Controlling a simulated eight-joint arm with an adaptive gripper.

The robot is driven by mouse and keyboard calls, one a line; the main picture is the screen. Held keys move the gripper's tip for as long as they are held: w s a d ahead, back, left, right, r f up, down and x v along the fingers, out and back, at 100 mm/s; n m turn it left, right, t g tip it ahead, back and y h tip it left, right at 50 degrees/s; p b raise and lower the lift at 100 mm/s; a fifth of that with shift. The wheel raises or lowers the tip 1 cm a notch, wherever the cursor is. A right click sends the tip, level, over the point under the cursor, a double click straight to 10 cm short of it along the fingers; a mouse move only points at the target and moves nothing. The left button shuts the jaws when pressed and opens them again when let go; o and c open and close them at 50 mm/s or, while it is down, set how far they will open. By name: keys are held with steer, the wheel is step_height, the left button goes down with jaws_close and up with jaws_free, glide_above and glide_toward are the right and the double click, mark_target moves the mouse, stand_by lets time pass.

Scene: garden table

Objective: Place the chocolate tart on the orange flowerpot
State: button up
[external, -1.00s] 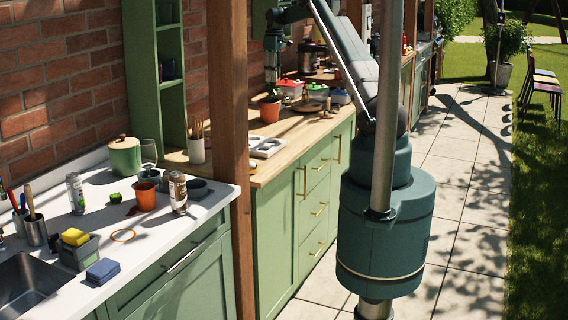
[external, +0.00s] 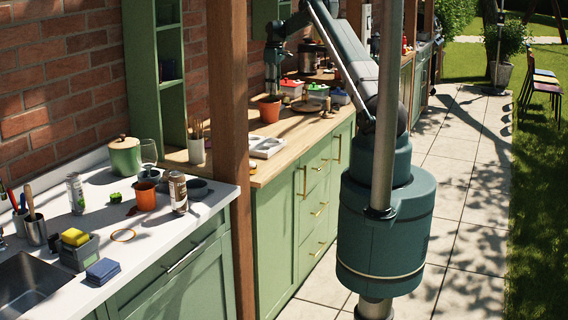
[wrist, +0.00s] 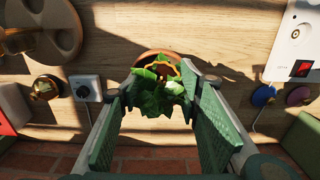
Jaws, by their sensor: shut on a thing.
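My gripper (wrist: 157,95) is over the wooden counter. Its fingers stand apart with a leafy green plant (wrist: 150,97) between them, and they are shut on it. The orange flowerpot (external: 269,110) stands on the counter under my gripper. In the wrist view its rim (wrist: 157,55) shows behind the leaves. I cannot tell whether the plant is clear of the pot. A second orange pot (external: 146,197) stands on the near white counter. I cannot make out the chocolate tart in either view.
Lidded containers (external: 313,90) and a round wooden board (wrist: 60,12) are to one side of the flowerpot. A pale tray (external: 266,146) lies on the wooden counter nearer the camera. A wooden post (external: 236,150) stands between the counters. A brick wall is behind.

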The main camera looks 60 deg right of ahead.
steer(key=shift+f, duration=1.85)
steer(key=shift+a+f+b, duration=0.1)
steer(key=shift+f+b, duration=0.25)
steer(key=shift+f, duration=0.2)
steer(key=o, duration=0.9)
steer(key=shift+f, duration=0.15)
steer(key=shift+r, duration=0.2)
steer(key=shift+r+p, duration=0.45)
steer(key=shift+p, duration=0.05)
step_height(320, 180, up, 12)
steer(key=shift+r+b, duration=0.1)
steer(key=shift+b, duration=0.35)
